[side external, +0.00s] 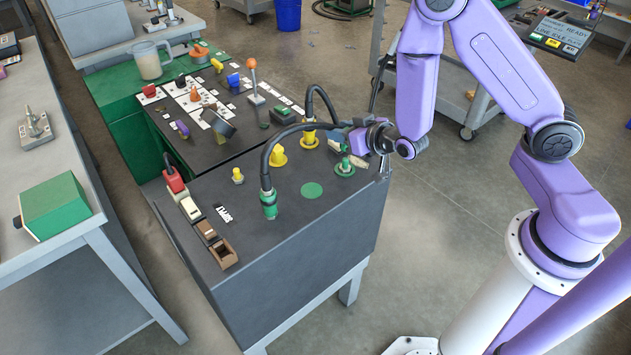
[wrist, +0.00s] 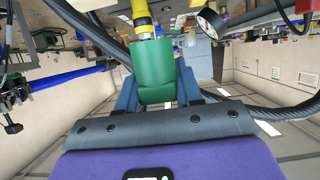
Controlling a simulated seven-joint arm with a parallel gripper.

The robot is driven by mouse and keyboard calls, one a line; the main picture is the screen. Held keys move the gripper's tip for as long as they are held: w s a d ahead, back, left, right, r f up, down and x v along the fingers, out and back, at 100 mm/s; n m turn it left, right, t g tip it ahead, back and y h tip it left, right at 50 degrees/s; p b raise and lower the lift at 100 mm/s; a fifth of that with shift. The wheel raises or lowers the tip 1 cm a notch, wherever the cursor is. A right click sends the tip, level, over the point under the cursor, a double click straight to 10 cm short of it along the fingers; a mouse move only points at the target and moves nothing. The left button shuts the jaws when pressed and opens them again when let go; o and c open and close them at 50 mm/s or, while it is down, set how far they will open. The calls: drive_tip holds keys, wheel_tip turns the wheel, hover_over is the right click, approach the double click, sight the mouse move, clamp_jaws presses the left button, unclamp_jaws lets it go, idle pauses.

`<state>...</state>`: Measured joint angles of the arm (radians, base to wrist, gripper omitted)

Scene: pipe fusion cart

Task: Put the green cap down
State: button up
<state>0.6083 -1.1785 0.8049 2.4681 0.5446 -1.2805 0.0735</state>
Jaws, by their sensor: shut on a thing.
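My gripper (side external: 350,141) is above the far right corner of the dark cart top. In the wrist view its two blue fingers (wrist: 158,86) stand on either side of the green cap (wrist: 153,66) and are shut on it. In the side view the cap is small and mostly hidden by the gripper. A green fitting in a yellow ring (side external: 345,169) is just below the gripper. A flat green disc (side external: 312,190) lies on the cart top, left of and nearer than that ring. I cannot tell whether the cap touches anything below.
A black cable ends in a green plug (side external: 269,205) standing on the cart top (side external: 290,235). Another ends in a yellow plug (side external: 308,138), close beside my gripper; yellow fittings (side external: 278,156) stand nearby. The near right top is clear.

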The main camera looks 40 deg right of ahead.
drive_tip(key=s+a+r, duration=0.2)
drive_tip(key=s+a, duration=0.3)
drive_tip(key=s, duration=0.4)
hover_over(307, 187)
drive_tip(key=f, duration=0.9)
drive_tip(key=shift+s+d+f, duration=0.2)
drive_tip(key=shift+s+f, duration=0.05)
drive_tip(key=shift+s, duration=0.05)
drive_tip(key=shift+w+a+f, duration=0.1)
drive_tip(key=shift+w+f, duration=0.25)
drive_tip(key=shift+f, duration=1.55)
drive_tip(key=shift+f, duration=0.1)
drive_tip(key=o, duration=1)
